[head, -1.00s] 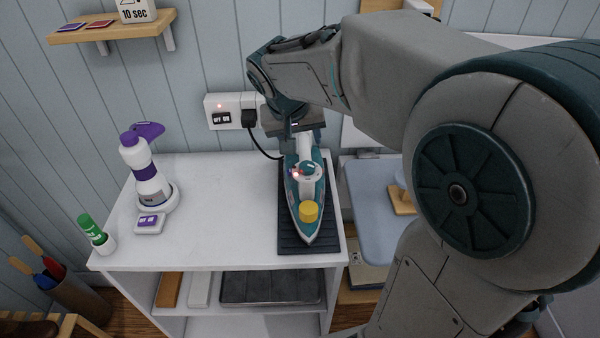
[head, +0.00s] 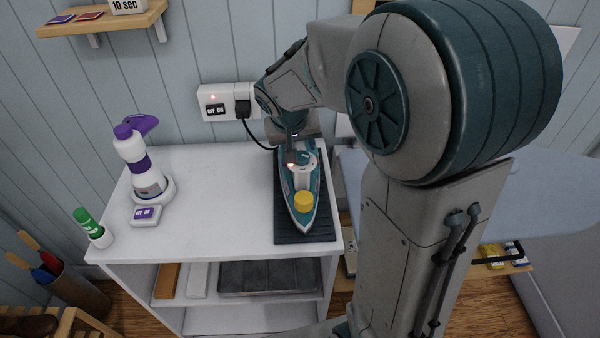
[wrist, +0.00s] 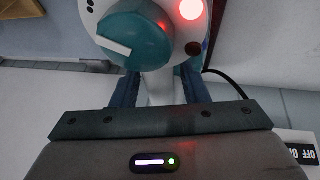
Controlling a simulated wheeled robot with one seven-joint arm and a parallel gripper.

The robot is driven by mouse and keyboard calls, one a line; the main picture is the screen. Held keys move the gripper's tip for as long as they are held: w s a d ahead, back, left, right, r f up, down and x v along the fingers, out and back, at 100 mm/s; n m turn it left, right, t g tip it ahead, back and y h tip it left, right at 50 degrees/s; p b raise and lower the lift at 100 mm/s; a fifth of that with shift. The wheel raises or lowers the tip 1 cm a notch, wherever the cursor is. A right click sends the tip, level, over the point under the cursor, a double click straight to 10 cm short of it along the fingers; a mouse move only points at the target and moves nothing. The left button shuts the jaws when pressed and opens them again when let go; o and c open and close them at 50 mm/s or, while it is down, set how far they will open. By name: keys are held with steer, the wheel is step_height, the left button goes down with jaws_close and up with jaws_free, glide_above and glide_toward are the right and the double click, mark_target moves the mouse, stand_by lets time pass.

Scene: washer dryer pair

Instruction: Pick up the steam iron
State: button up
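The steam iron (head: 302,190) is teal and white with a yellow cap and a lit red light. It lies on a dark ribbed mat (head: 290,234) at the right end of the white cabinet top, tip toward the front. My gripper (head: 294,158) is at the iron's rear handle. In the wrist view, the iron's round teal part (wrist: 138,35) is close ahead. The two dark fingers of my gripper (wrist: 160,88) stand on either side of the white handle. Whether they press on it I cannot tell. My arm hides part of the right side.
A wall socket (head: 215,103) with a black plug and cord is behind the iron. A purple-white spray bottle (head: 140,165), a small timer-like box (head: 146,215) and a green-capped bottle (head: 92,228) stand at left. The middle of the cabinet top (head: 220,205) is clear. A blue ironing board (head: 545,190) is at right.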

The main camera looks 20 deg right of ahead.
jaws_close()
steer(key=shift+r, duration=0.1)
